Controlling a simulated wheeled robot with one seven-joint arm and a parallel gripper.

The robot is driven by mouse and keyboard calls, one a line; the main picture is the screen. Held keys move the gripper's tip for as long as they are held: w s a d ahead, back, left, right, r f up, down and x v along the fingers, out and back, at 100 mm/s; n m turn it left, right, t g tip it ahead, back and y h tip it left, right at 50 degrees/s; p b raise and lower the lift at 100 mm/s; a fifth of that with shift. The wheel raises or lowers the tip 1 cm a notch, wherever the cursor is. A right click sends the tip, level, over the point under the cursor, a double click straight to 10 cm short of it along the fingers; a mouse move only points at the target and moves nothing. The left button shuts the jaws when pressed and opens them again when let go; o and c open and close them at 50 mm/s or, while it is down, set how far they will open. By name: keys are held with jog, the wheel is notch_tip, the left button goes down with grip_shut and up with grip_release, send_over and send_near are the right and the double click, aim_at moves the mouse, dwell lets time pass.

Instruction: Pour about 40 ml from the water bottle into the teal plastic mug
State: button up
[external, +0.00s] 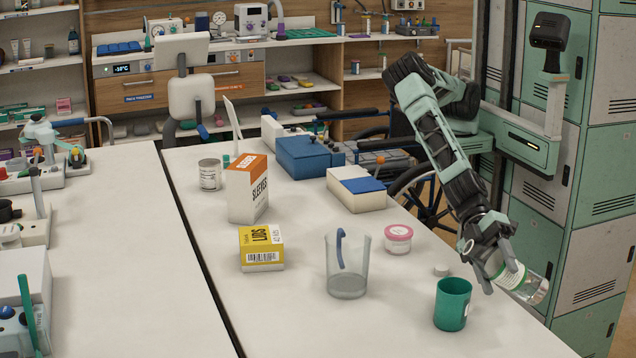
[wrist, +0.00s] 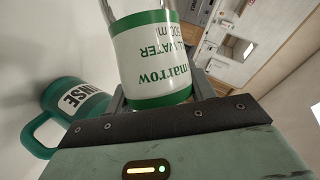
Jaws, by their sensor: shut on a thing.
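The water bottle (external: 534,289) is clear with a green and white label. It is strongly tilted in my gripper (external: 503,273), which is shut on it above the right edge of the table. In the wrist view the bottle's label (wrist: 152,60) has upside-down text. The bottle's mouth is hidden, and I cannot tell whether water is flowing. The teal plastic mug (external: 452,305) stands upright on the table, left of and below the bottle. The mug (wrist: 75,110) also shows at the left of the wrist view, with a white label and its handle. Its inside contents are not visible.
A small white cap-like disc (external: 441,270) lies behind the mug. A clear pitcher (external: 347,270) with a blue handle and a pink-lidded jar (external: 398,240) stand to the left. A yellow box (external: 261,249) and orange-white box (external: 247,190) are farther left.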

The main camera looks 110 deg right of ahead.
jog(key=shift+s+a+f+m+g+y+b, duration=0.1)
jog(key=shift+s+f+m+g+y+b, duration=0.15)
jog(key=shift+f+m+b, duration=0.3)
jog(key=shift+f+m+g+y+b, duration=0.15)
jog(key=shift+f+m+g+b, duration=0.2)
jog(key=shift+b, duration=0.35)
jog(key=shift+s+a+f+m+b, duration=0.15)
jog(key=shift+f+m+b, duration=0.15)
jog(key=shift+b, duration=0.85)
jog(key=shift+s+r+g+y+b, duration=0.15)
jog(key=shift+g+y+b, duration=0.2)
jog(key=shift+b, duration=0.2)
jog(key=shift+r+m+b, duration=0.35)
jog(key=shift+r+m, duration=0.05)
jog(key=shift+m, duration=0.1)
jog(key=shift+r+m+g+y+b, duration=0.35)
jog(key=shift+r+m+b, duration=0.2)
jog(key=shift+b, duration=0.3)
jog(key=shift+a+r, duration=0.1)
jog(key=shift+r, duration=0.05)
jog(key=shift+s+a, duration=0.45)
jog(key=shift+s, duration=0.4)
